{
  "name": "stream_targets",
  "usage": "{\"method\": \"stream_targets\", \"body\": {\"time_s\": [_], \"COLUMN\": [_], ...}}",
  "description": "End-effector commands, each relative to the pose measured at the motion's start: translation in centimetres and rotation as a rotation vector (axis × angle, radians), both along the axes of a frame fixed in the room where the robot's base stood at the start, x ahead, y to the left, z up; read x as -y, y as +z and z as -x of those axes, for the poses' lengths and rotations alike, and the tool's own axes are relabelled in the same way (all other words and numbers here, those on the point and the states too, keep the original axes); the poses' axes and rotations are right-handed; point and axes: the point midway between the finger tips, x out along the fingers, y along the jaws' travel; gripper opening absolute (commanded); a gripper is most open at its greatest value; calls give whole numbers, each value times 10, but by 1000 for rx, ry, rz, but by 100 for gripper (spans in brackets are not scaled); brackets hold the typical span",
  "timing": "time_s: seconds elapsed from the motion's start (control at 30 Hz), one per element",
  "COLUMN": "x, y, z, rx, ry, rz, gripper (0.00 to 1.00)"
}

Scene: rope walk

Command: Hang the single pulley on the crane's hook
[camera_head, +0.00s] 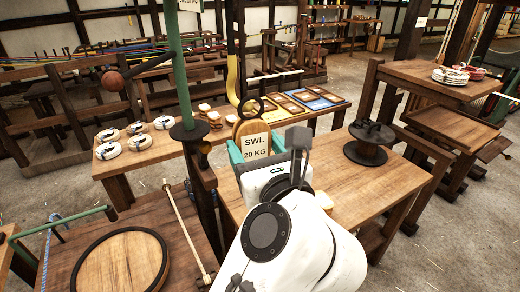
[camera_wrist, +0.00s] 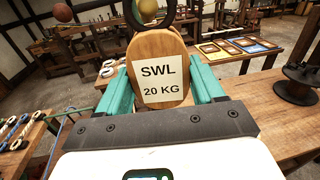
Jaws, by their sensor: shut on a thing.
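The single pulley (camera_head: 252,128) is a wooden block with a black ring on top and a white "SWL 20 KG" label. My gripper (camera_head: 258,147) is shut on it, a teal jaw on each side. In the wrist view the pulley (camera_wrist: 160,46) stands upright between the jaws of my gripper (camera_wrist: 158,92), its ring cut by the top edge. A yellow curved piece, apparently the crane's hook (camera_head: 233,78), hangs just left of the ring in the head view. Its lower end comes close to the ring; I cannot tell whether they touch.
A green post (camera_head: 181,70) with a wooden ball (camera_head: 113,81) on its side arm stands to the left. A bench (camera_head: 345,195) lies below my gripper, with a dark spool (camera_head: 370,140) at right. Rope coils (camera_head: 139,142) and framed trays (camera_head: 318,97) lie behind.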

Motion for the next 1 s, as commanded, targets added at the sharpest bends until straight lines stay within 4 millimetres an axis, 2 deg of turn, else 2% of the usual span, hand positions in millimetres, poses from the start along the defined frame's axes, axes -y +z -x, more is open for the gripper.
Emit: {"method": "stream_targets", "body": {"time_s": [1.0], "x": [-25], "y": [-14], "z": [-34], "rx": [1], "ry": [-1], "rz": [-1], "gripper": [26]}}
